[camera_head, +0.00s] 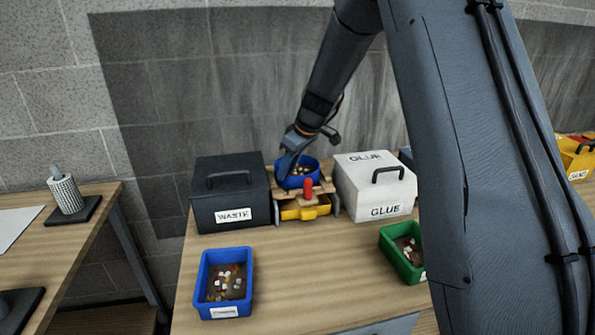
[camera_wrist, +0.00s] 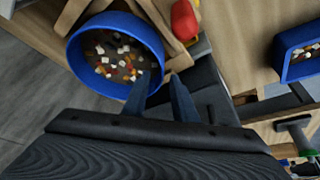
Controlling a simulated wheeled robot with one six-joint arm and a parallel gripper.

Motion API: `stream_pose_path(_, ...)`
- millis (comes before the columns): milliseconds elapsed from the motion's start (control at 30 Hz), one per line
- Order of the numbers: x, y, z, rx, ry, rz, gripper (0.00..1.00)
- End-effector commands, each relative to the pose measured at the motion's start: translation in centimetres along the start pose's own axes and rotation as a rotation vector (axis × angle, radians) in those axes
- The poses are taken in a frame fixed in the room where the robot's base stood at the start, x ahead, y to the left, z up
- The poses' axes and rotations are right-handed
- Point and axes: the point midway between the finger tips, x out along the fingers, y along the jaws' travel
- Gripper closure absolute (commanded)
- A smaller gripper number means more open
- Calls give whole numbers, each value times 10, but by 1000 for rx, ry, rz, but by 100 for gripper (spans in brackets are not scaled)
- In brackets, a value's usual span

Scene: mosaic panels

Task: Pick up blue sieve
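The blue sieve (camera_head: 300,180) is a round blue bowl holding small coloured pieces. It rests on a wooden stand (camera_head: 326,188) between the black and white boxes; the wrist view also shows the sieve (camera_wrist: 76,48) at upper left. My gripper (camera_head: 288,165) is at the sieve's left side in the head view. In the wrist view my gripper (camera_wrist: 160,88) is open, with a gap between its fingers. One finger overlaps the bowl's inside and the other lies outside, with the rim between them. Whether either finger touches the rim cannot be told.
The black WASTE box (camera_head: 231,191) stands close left of the stand, and the white GLUE box (camera_head: 375,186) close right. A red knob (camera_head: 307,187) and yellow drawer (camera_head: 304,209) are in front. A blue bin (camera_head: 223,284) and green bin (camera_head: 404,251) sit nearer; the table between is clear.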

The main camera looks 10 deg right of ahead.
Motion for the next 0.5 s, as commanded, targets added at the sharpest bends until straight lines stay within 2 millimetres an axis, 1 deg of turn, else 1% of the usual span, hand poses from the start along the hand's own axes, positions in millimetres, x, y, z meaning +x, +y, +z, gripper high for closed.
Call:
stream_pose_path(100,13,0,1,2,-1,-1,75)
stream_pose_path(233,24,0,2,3,0,-1,75)
stream_pose_path(500,27,2,3,4,0,1,75)
